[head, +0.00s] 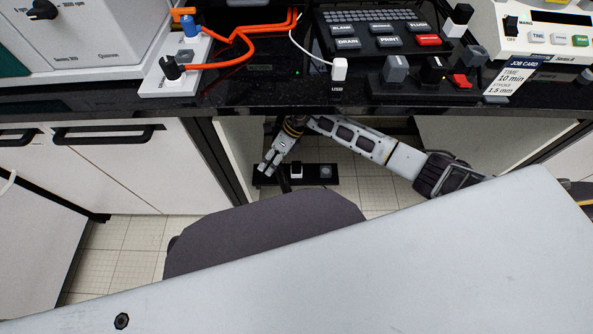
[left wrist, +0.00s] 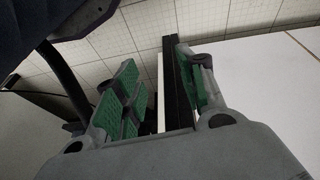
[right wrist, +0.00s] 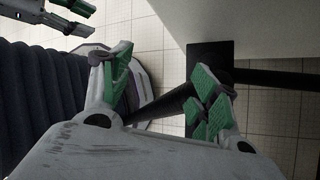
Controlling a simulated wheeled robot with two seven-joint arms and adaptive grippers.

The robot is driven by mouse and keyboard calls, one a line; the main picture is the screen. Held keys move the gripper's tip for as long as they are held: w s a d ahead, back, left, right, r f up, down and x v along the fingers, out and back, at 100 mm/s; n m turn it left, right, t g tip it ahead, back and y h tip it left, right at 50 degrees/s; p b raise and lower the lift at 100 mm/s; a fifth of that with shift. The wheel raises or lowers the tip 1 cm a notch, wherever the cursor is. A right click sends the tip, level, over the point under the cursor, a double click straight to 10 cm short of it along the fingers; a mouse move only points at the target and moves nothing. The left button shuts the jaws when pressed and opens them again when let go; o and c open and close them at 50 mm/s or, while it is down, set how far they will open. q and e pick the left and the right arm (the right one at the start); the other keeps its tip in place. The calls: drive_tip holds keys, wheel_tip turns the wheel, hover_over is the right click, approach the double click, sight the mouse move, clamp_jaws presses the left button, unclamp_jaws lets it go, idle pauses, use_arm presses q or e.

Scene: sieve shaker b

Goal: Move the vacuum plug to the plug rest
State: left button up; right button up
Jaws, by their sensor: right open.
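My right gripper (head: 268,164) is under the bench, above the left end of a low black strip (head: 310,181). In the right wrist view (right wrist: 160,82) its green-padded fingers are apart, with a dark rod showing between them. The strip carries a small white block with a dark top (head: 296,170) and a dark round fitting (head: 326,171). I cannot tell which of these is the vacuum plug or the plug rest. My left gripper (left wrist: 155,85) is open in its wrist view, with a black post and white panel edge seen between its fingers. It is outside the head view.
On the bench, a white strip (head: 158,88) holds a blue plug (head: 190,27) and a black plug (head: 170,68) with orange cables. A black control panel (head: 385,25) is to its right.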

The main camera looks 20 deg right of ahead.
drive_tip(key=d+f+n+h+b, duration=0.2)
drive_tip(key=d+h+b, duration=0.1)
drive_tip(key=d, duration=0.1)
drive_tip(key=n+t+h+b, duration=0.2)
drive_tip(key=h+b, duration=0.2)
hover_over(296, 165)
drive_tip(key=shift+a+f, duration=0.15)
drive_tip(key=shift+a, duration=0.05)
use_arm(q)
drive_tip(key=r, duration=0.5)
drive_tip(key=shift+s+d, duration=0.3)
use_arm(e)
drive_tip(key=shift+w+d, duration=0.15)
drive_tip(key=shift+d, duration=0.2)
use_arm(q)
drive_tip(key=shift+f, duration=0.1)
use_arm(e)
drive_tip(key=shift+f, duration=0.5)
use_arm(q)
drive_tip(key=shift+w+d+f+t, duration=0.15)
drive_tip(key=shift+f+t, duration=0.15)
drive_tip(key=shift+f, duration=0.05)
